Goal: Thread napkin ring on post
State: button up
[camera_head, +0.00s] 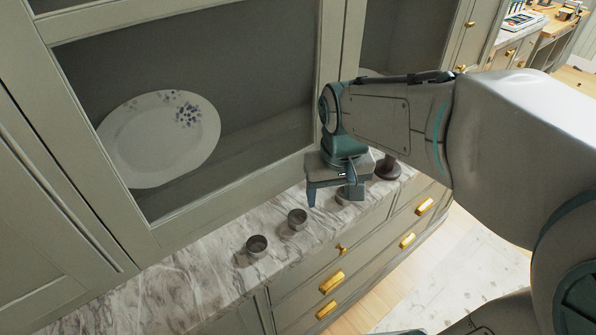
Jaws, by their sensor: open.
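Two small grey metal napkin rings stand on the marble counter (190,285): one in front (256,246), the other a little behind and to the right (297,219). A third small grey round thing (343,198), likely another ring, sits under my gripper and is partly hidden by a finger. My gripper (334,197) points down over the counter with its fingers apart. A dark brown round base (387,172), likely that of the post, stands just right of and behind my gripper. Its upper part is hidden by my arm.
A glass-fronted cabinet (330,90) rises behind the counter, with a white plate with blue flowers (160,140) inside. Drawers with brass handles (331,282) lie below the counter's front edge. The counter at lower left is clear.

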jog(key=w+a+r+n+g+p, duration=0.1)
jog(key=w+a+p, duration=0.1)
jog(key=w+a, duration=0.35)
jog(key=p, duration=0.1)
send_over(297, 223)
jog(key=f, duration=0.8)
jog(key=shift+w+d+f, duration=0.1)
jog(key=shift+w+f, duration=0.1)
jog(key=shift+f, duration=0.05)
jog(key=shift+s+f+p, duration=0.2)
jog(key=shift+f+p, duration=0.4)
jog(key=shift+f, duration=2.05)
jog(key=c, duration=1)
jog(key=shift+c, duration=0.2)
jog(key=shift+r, duration=0.1)
